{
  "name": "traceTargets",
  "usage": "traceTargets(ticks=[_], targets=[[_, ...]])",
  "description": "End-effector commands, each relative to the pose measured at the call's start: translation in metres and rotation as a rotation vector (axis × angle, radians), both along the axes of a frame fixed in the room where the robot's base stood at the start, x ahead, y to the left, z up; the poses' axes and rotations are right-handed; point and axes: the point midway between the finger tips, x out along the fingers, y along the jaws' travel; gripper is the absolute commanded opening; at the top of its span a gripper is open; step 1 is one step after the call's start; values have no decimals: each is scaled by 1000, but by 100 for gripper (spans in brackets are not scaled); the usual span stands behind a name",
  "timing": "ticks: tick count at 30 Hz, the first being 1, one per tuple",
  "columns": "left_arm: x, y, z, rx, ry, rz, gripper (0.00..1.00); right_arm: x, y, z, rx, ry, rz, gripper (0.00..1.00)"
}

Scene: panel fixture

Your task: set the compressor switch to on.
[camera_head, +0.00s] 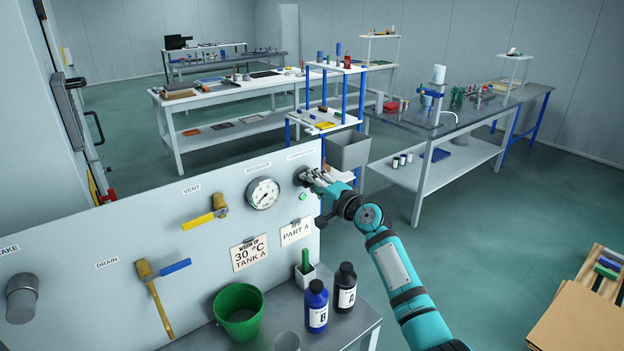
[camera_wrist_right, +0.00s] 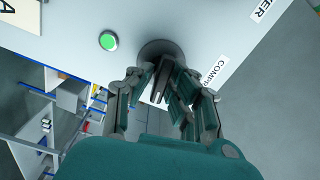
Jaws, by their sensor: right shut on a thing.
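The compressor switch (camera_wrist_right: 157,49) is a dark round knob base with a dark handle on the white upright panel (camera_head: 200,265). My right gripper (camera_wrist_right: 162,86) is shut on the switch handle, with its fingers on both sides. A green round lamp or button (camera_wrist_right: 108,41) sits beside the switch and looks bright. A partly hidden label (camera_wrist_right: 215,74) starting "COMP" is next to it. My left gripper is not in view.
Left of the switch are a gauge (camera_head: 263,193), a yellow vent valve (camera_head: 207,216) and a drain valve with a blue handle (camera_head: 174,267). Below stand a green bucket (camera_head: 239,310) and two bottles, blue (camera_head: 316,305) and black (camera_head: 344,287). A grey bin (camera_head: 349,150) is behind the panel.

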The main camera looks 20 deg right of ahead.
Motion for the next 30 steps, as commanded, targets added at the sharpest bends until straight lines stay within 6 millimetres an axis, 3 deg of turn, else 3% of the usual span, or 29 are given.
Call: traceTargets(ticks=[12, 27, 28, 30], targets=[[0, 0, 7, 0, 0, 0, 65, 0, 0, -1, 158, 58, -1, 0], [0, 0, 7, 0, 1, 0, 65, 0, 0, -2, 172, 65, 0, 0], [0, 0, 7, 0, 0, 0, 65, 0, 0, -2, 172, 65, 0, 17], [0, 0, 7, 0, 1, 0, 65, 0, 0, -2, 172, 65, 0, 26]])
